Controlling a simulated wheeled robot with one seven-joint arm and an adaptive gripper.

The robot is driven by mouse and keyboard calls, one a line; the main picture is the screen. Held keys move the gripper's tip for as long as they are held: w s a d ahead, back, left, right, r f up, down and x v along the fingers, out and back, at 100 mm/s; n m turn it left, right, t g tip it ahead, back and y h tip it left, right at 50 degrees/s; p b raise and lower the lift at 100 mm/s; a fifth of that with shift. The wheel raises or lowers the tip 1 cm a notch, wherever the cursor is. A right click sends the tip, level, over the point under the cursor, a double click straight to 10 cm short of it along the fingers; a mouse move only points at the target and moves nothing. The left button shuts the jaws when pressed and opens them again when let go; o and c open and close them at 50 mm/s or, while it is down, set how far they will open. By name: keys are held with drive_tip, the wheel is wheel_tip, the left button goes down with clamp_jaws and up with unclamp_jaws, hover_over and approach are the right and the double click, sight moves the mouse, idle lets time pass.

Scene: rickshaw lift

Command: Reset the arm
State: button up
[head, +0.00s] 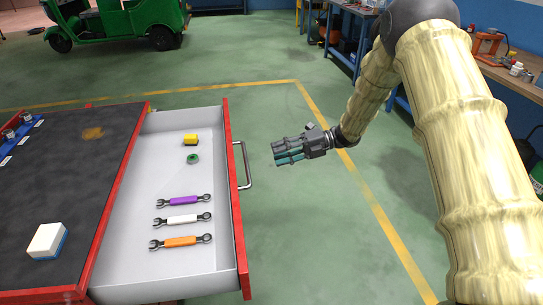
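My gripper (289,149) hangs at the end of my arm, over the green floor just right of the open drawer's handle. It points left toward the drawer and touches nothing that I can see. Its dark fingers with teal parts lie close together in this view, and I cannot tell whether there is a gap between them. No held object shows. My bamboo-like arm comes down from the upper right, bent at a dark elbow joint.
An open drawer (131,250) holds purple (184,201), white (182,220) and orange (181,242) wrenches, a green ring (193,158) and a yellow block (191,139). Its handle (245,165) juts right. A white-and-blue block (47,241) lies on the dark cabinet top (60,180). Benches line the back right.

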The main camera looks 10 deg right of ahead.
drive_tip(key=shift+d, duration=0.2)
idle(0.3)
drive_tip(key=s+d+f+m+t+h+p, duration=0.1)
drive_tip(key=s+f+m+t+h, duration=0.2)
drive_tip(key=s+f+m, duration=0.35)
drive_tip(key=s+d+f+m+t+h+p, duration=0.1)
drive_tip(key=s+f+m+t+h, duration=0.15)
drive_tip(key=f+m, duration=0.75)
drive_tip(key=s+d+f+m+t+h+p, duration=0.1)
drive_tip(key=s+f+m+t+h, duration=0.2)
drive_tip(key=s+f+m, duration=0.4)
drive_tip(key=s+d+f+m+g+h, duration=0.2)
drive_tip(key=s+d+m, duration=0.1)
drive_tip(key=s, duration=0.8)
drive_tip(key=s+d+f+m+g+h+p, duration=0.1)
drive_tip(key=s+d+m+g+h, duration=0.1)
drive_tip(key=s+m, duration=0.4)
drive_tip(key=s+d+f+m+g+h+p, duration=0.1)
drive_tip(key=s+m, duration=0.4)
drive_tip(key=s, duration=1.1)
drive_tip(key=d+f+g+h, duration=0.1)
drive_tip(key=d+g+h, duration=0.1)
drive_tip(key=shift+d+f, duration=0.35)
drive_tip(key=shift+d, duration=0.05)
